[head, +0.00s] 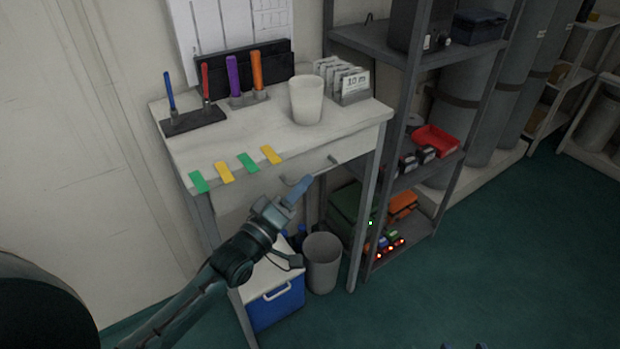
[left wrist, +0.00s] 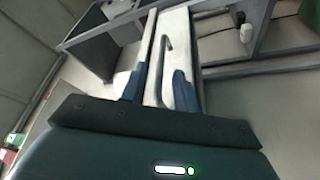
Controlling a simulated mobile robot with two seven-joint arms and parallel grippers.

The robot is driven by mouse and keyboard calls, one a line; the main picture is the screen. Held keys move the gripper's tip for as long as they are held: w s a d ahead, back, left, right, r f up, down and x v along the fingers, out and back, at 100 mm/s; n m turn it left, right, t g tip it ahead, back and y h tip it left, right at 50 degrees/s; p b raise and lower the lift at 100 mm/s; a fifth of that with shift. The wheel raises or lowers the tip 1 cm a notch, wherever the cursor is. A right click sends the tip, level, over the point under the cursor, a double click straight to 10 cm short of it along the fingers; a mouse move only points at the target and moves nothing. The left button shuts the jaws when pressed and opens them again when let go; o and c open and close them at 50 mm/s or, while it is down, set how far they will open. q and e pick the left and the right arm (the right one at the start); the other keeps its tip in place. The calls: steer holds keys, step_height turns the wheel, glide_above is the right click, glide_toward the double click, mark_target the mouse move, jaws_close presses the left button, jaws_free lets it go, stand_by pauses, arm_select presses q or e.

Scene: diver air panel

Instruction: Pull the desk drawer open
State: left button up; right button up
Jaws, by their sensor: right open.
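The white desk (head: 235,143) stands against the wall. Its drawer front (head: 313,160) is under the right part of the top and looks flush with the desk. A thin bar handle (head: 333,160) runs across it, partly hidden by my gripper. My left gripper (head: 303,186) is at the left part of the handle. In the left wrist view its two blue fingers are apart, and the handle (left wrist: 166,45) shows between them; I cannot tell whether they touch it. Only the fingertips of my right gripper (head: 465,346) show at the bottom edge, away from the desk.
On the desk stand a white cup (head: 307,100), a pen stand (head: 194,121) and cards (head: 352,87); coloured tabs (head: 248,162) line its front edge. Below are a bin (head: 322,265) and a blue cooler (head: 275,304). A grey shelf rack (head: 395,125) stands right. The floor at right is clear.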

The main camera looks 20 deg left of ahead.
arm_select(q)
steer(key=shift+x, duration=1.9)
steer(key=shift+c, duration=0.4)
jaws_close()
